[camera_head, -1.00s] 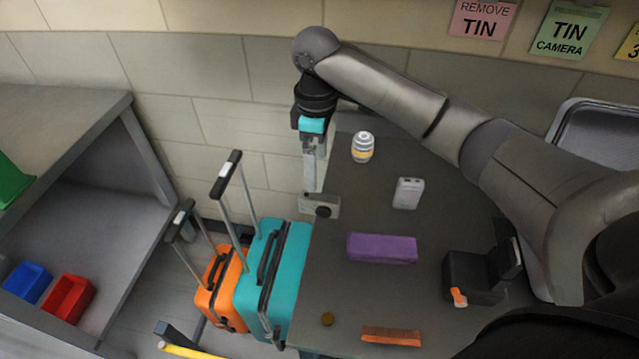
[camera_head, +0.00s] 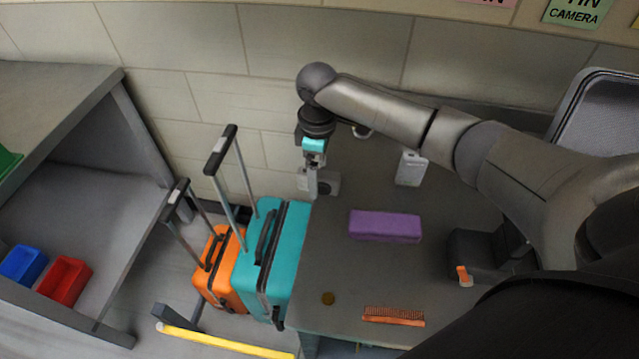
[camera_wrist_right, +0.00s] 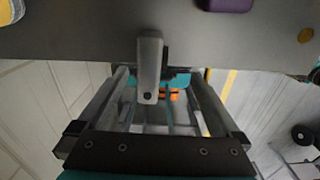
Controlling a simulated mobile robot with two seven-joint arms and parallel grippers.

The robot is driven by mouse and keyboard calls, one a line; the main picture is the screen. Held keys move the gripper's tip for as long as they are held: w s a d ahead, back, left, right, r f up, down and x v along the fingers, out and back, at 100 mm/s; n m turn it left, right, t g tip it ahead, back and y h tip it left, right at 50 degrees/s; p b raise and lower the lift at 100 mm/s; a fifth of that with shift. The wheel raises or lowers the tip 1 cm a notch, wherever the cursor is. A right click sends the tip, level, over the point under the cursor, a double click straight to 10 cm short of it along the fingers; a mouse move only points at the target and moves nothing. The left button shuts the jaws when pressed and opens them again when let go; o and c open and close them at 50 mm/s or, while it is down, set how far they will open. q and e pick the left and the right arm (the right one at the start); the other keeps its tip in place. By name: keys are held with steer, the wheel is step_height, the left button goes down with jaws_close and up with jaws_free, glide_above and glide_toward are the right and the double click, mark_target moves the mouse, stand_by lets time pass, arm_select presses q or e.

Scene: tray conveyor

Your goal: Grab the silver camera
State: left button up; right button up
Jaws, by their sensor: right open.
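The silver camera (camera_head: 331,183) sits at the left edge of the table, partly hidden behind my right gripper in the head view. My right gripper (camera_head: 312,190) points down at it, with its fingers overlapping the camera's left part. In the right wrist view the silver camera (camera_wrist_right: 150,72) shows as a narrow grey body with a dark side. It lies between the two spread fingers of my right gripper (camera_wrist_right: 160,80), nearer the left one, with gaps on both sides. The gripper is open; whether a finger touches the camera cannot be told. My left gripper is not in view.
A white box-like item (camera_head: 411,168), a purple block (camera_head: 385,225), an orange comb (camera_head: 393,316) and a dark box with an orange part (camera_head: 480,256) are on the table (camera_head: 345,280). Teal (camera_head: 288,250) and orange (camera_head: 222,275) suitcases stand left of it.

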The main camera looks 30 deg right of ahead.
mark_target(319, 178)
steer(key=shift+d+f+b, duration=0.1)
steer(key=shift+f+b, duration=0.2)
steer(key=shift+f, duration=1.25)
steer(key=shift+c, duration=0.2)
steer(key=shift+r, duration=0.1)
steer(key=c, duration=1.5)
